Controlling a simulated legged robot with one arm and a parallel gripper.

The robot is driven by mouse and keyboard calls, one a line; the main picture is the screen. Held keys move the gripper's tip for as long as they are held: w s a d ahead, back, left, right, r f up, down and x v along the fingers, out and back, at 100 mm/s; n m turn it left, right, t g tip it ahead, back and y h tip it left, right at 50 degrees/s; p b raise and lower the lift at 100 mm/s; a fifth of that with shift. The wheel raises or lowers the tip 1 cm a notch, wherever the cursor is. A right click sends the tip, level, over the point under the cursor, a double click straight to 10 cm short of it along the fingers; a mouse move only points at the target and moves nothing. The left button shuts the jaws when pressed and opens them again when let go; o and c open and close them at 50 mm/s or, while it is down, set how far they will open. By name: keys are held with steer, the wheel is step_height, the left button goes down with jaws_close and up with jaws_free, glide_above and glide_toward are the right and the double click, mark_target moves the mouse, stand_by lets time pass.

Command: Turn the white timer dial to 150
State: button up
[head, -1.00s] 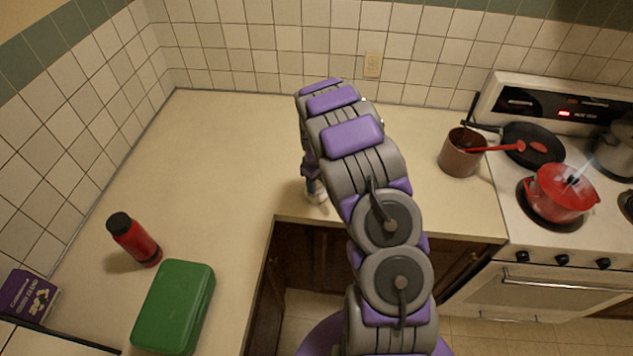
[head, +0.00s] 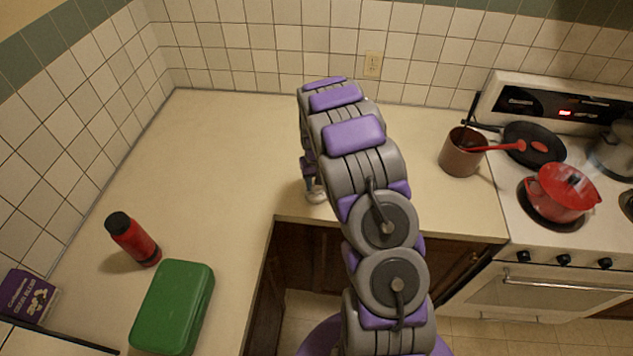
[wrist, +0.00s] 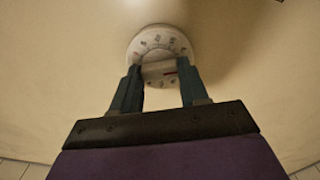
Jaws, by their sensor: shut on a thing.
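The white timer dial (wrist: 160,43) sits on the cream counter in the wrist view. The numbers are too small and blurred to read. In the head view my arm hides most of the timer; a pale bit of it (head: 315,196) shows below my gripper near the counter's front edge.
A red bottle (head: 133,240) and a green box (head: 173,307) stand on the left counter, with a purple box (head: 27,296) beyond. A brown pot (head: 461,156) stands right of my arm, by the stove with a red pot (head: 562,193). The back counter is mostly clear.

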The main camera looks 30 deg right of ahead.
steer(key=shift+m, duration=0.6)
steer(key=o, duration=1.1)
steer(key=shift+c, duration=0.2)
step_height(320, 180, up, 17)
steer(key=shift+r, duration=0.15)
